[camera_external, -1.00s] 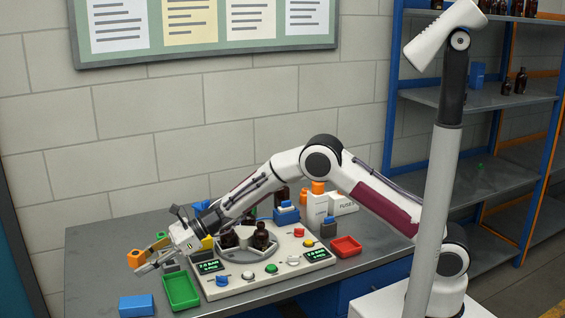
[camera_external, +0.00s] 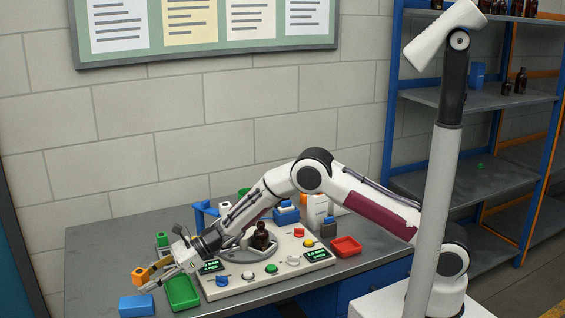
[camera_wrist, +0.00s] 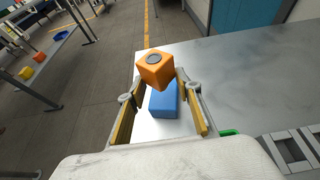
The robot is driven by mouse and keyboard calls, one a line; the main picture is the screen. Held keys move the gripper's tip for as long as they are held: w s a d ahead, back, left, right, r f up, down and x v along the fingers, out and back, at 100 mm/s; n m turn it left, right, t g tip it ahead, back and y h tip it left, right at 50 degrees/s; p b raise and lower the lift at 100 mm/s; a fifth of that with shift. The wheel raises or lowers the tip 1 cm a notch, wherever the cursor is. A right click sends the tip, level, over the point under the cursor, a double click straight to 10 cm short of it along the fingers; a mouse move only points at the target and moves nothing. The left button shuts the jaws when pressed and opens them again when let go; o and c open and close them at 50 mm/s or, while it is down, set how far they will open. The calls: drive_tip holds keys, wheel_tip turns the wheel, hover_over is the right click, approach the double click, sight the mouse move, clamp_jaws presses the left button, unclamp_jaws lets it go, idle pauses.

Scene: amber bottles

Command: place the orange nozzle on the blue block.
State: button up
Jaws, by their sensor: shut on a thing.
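The orange nozzle (camera_external: 140,275) is a small cube with a dark round opening in its top, seen in the wrist view (camera_wrist: 155,70). My gripper (camera_external: 148,276) is shut on it; in the wrist view the fingers with yellow pads (camera_wrist: 163,84) are on either side of it. The blue block (camera_external: 136,306) lies on the table near its front left edge. The nozzle is held above the block, with a small gap in the external view. In the wrist view the blue block (camera_wrist: 163,100) shows below the nozzle, between the fingers.
A green tray (camera_external: 183,293) stands right beside the blue block. A white panel (camera_external: 265,277) with buttons and a brown bottle (camera_external: 262,237) is further right. A red tray (camera_external: 347,246) sits at the table's right. The grey table (camera_wrist: 250,80) is bare beside the nozzle.

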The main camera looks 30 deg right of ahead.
sight(151, 297)
drive_tip(key=shift+f, duration=1.85)
drive_tip(key=shift+f, duration=0.15)
drive_tip(key=o, duration=1)
drive_tip(key=shift+r, duration=0.2)
drive_tip(key=v, duration=1.2)
drive_tip(key=shift+f, duration=0.1)
drive_tip(key=shift+d, duration=0.1)
